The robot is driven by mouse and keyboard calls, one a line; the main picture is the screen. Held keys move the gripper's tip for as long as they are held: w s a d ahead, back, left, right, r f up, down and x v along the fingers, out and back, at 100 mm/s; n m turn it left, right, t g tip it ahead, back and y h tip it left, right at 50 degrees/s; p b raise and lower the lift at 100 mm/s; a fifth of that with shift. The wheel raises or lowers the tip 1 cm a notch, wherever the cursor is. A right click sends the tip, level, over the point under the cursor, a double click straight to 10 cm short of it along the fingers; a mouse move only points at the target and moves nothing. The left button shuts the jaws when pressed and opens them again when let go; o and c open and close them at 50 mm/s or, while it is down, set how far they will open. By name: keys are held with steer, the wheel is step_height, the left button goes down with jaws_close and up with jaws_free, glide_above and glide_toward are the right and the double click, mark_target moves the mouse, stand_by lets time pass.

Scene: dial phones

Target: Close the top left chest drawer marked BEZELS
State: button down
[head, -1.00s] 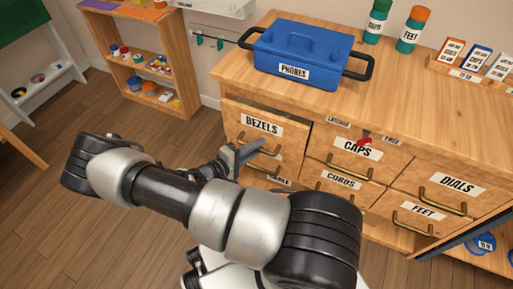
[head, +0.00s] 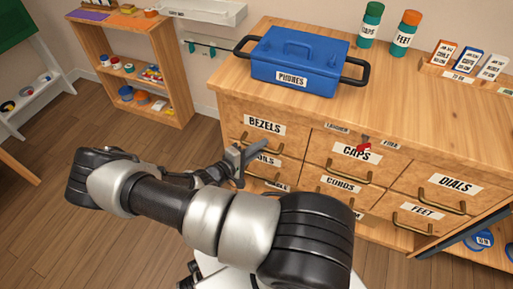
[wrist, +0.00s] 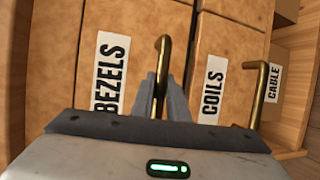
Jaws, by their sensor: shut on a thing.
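The BEZELS drawer (head: 240,122) is at the top left of the wooden chest, below the blue box. Its front looks flush with the chest front in the head view, with no gap seen above it. Its label also shows sideways in the wrist view (wrist: 110,75). My gripper (head: 250,152) is at this drawer's front. In the wrist view its fingers stand on either side of the brass BEZELS handle (wrist: 164,45), shut on it. My fingers and arm hide part of the handle and the drawer below in the head view.
The COILS drawer (wrist: 213,85) and its brass handle (wrist: 262,85) sit just beside my fingers. The CAPS drawer (head: 340,160) has a red thing (head: 363,146) at its front. A blue PHONES box (head: 295,70) stands on the chest top (head: 400,110). Open floor lies left.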

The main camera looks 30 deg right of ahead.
steer(key=shift+w+d, duration=0.1)
steer(key=shift+w, duration=0.1)
steer(key=c, duration=2)
jaws_free()
steer(key=shift+d, duration=0.1)
steer(key=shift+r, duration=0.1)
steer(key=p+v, duration=0.2)
steer(key=v, duration=1.5)
steer(key=shift+s+a+p, duration=0.2)
steer(key=shift+a+p, duration=0.15)
steer(key=shift+a, duration=0.05)
